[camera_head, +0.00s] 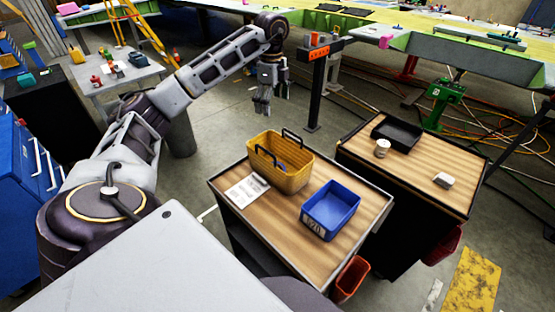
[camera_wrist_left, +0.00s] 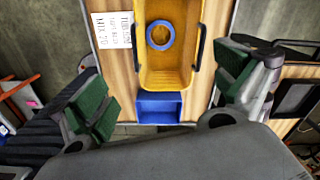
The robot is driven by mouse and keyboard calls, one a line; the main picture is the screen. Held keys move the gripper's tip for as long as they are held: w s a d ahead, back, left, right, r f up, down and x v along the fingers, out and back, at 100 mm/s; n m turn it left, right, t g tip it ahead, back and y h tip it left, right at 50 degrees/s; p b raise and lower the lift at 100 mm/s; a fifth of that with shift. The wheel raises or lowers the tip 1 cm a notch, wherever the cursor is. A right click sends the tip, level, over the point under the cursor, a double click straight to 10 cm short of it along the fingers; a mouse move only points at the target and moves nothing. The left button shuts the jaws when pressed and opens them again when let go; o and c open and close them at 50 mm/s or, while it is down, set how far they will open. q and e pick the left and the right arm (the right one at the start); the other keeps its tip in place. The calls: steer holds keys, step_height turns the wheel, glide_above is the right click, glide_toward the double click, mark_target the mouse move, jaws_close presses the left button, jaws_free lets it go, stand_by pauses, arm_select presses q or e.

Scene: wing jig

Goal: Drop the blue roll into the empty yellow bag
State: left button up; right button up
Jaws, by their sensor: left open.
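The yellow bag (camera_head: 290,180), an open tote with two black handles, stands upright on the near wooden-topped cart. The blue roll (camera_wrist_left: 160,35) is a ring lying inside the yellow bag (camera_wrist_left: 166,78) in the left wrist view. In the head view only a bit of blue (camera_head: 281,166) shows over the bag's rim. My left gripper (camera_head: 273,98) is open and empty, in the air above and beyond the bag. In the left wrist view its green-padded fingers (camera_wrist_left: 165,85) are spread wide, with the bag between them in the picture. My right gripper is not in view.
A blue bin (camera_head: 331,212) and a printed sheet (camera_head: 246,190) share the cart top (camera_head: 295,232). The cart at right holds a black tray (camera_head: 397,134), a white cup (camera_head: 382,148) and a small white block (camera_head: 443,180). A dark post (camera_head: 316,95) stands right of my gripper.

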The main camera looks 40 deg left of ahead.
arm_select(q)
steer(key=shift+r, duration=2.35)
